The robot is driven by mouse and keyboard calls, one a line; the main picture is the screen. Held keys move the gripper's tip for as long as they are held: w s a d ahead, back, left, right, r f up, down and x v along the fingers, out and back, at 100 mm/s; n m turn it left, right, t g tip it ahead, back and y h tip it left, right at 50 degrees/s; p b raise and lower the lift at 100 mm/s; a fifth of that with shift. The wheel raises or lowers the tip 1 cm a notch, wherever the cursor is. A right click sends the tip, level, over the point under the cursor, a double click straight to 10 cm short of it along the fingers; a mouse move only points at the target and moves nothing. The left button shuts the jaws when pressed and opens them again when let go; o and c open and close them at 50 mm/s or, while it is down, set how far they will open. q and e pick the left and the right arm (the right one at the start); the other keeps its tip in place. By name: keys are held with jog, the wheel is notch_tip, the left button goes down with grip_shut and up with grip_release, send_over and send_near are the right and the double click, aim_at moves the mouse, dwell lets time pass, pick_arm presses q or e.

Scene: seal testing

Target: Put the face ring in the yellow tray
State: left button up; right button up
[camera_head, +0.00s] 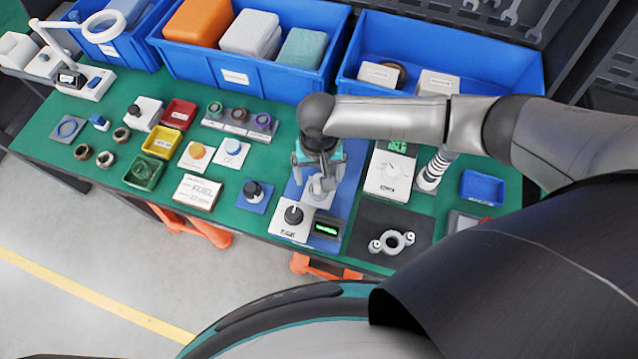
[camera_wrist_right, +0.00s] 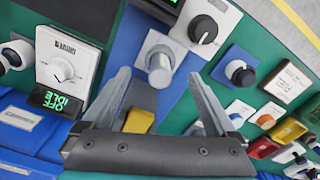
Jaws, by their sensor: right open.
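The yellow tray (camera_head: 151,151) stands left of centre on the green bench between a red and a green tray; it also shows at the right of the wrist view (camera_wrist_right: 290,131). Small dark metallic rings lie left of the trays, one of them a brownish ring (camera_head: 122,134). I cannot tell which piece is the face ring. My right gripper (camera_head: 318,187) points down over a blue plate with a grey cylindrical fitting (camera_wrist_right: 160,66). In the wrist view its fingers (camera_wrist_right: 158,85) are apart, with the fitting in view between them. My left gripper is out of view.
A white dial box (camera_head: 290,222) and a lit display stand just in front of the right gripper. A white tester (camera_head: 390,178) is to its right. A grey flanged part (camera_head: 392,242) lies on a dark mat. Blue bins (camera_head: 240,75) line the back.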

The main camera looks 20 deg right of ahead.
notch_tip(320, 180, down, 4)
jog(key=shift+f+b, duration=0.2)
jog(key=shift+b, duration=0.2)
jog(key=shift+f, duration=0.65)
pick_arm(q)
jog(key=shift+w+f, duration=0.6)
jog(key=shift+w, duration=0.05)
pick_arm(e)
grip_shut()
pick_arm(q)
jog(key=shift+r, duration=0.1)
pick_arm(e)
jog(key=shift+r, duration=0.1)
